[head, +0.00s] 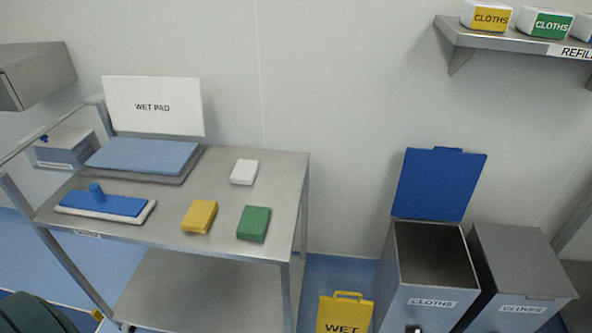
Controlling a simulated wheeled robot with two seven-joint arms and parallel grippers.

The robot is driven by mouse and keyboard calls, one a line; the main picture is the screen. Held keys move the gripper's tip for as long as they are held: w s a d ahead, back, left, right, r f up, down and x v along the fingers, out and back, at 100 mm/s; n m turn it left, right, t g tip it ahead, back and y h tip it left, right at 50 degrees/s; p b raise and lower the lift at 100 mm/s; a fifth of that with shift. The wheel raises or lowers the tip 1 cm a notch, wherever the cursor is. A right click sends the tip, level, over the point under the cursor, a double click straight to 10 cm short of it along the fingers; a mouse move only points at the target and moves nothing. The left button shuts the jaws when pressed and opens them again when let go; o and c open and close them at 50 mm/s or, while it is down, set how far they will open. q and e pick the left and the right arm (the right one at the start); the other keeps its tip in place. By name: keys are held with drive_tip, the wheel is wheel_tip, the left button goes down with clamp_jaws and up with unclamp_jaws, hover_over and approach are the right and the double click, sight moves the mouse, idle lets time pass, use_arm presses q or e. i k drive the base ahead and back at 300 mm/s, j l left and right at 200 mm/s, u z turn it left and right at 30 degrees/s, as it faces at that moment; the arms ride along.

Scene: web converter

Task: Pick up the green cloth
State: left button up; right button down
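The green cloth (253,223) is a small folded block lying flat near the front right corner of the steel trolley's top (280,185). A yellow cloth (199,216) lies to its left, with a gap between them. A white cloth (244,172) lies behind them. Nothing covers the green cloth. Neither of my grippers shows in the head view.
A blue mop head (105,205) and a blue pad stack (142,156) fill the trolley's left side. An open bin marked CLOTHS (420,301), a closed GLOVES bin (515,262) and a yellow WET sign (345,312) stand right. A shelf (510,42) holds cloth packs.

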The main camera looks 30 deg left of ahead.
sight(253, 223)
drive_tip(key=i+j+u, duration=0.1)
drive_tip(key=u, duration=1)
